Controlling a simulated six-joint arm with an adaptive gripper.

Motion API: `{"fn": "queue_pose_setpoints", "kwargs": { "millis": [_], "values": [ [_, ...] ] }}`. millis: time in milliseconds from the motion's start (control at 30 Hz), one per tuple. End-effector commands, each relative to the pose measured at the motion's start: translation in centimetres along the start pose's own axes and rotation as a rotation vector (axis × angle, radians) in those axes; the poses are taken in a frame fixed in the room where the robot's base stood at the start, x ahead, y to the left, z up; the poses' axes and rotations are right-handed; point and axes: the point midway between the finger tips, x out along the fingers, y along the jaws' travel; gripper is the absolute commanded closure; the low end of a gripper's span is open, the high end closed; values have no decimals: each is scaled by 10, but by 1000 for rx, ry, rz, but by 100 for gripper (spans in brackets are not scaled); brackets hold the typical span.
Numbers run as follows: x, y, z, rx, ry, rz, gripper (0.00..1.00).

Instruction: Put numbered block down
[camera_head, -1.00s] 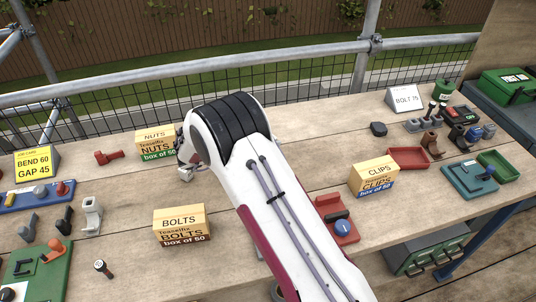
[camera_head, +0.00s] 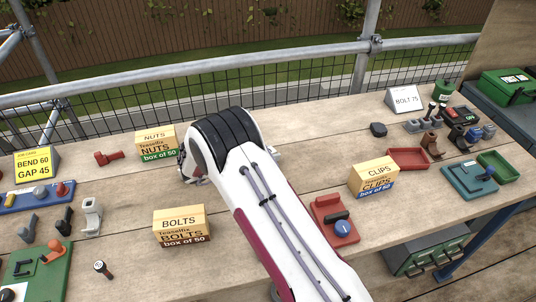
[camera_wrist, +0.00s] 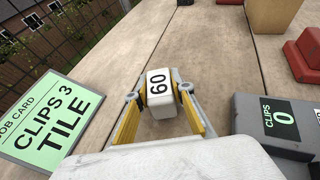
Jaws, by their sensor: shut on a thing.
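The numbered block (camera_wrist: 160,84) is a white block marked 60, in the middle of the wrist view. My gripper (camera_wrist: 158,97) is shut on it, with a yellow-sided finger at each side. Bare wooden bench top shows beyond the block. I cannot tell whether the block touches the bench or hangs just above it. In the head view my arm hides the block and most of my gripper.
In the wrist view, a green job card (camera_wrist: 42,118) reading CLIPS 3 TILE stands left, and a grey CLIPS counter (camera_wrist: 255,112) showing 0 stands right. In the head view, the nuts box (camera_head: 155,144), bolts box (camera_head: 181,226) and clips box (camera_head: 373,177) surround my arm.

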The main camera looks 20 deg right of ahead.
Motion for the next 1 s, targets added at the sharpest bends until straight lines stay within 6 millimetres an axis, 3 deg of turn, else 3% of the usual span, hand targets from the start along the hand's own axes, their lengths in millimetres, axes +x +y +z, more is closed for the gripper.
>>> {"fn": "queue_pose_setpoints", "kwargs": {
  "millis": [500, 533, 600, 1000],
  "values": [
    [2, 0, -6, -1, 0, 0, 99],
    [2, 0, -5, 0, 0, 0, 72],
    [2, 0, -5, 0, 0, 0, 60],
    [2, 0, -4, 0, 0, 0, 60]
  ]
}}
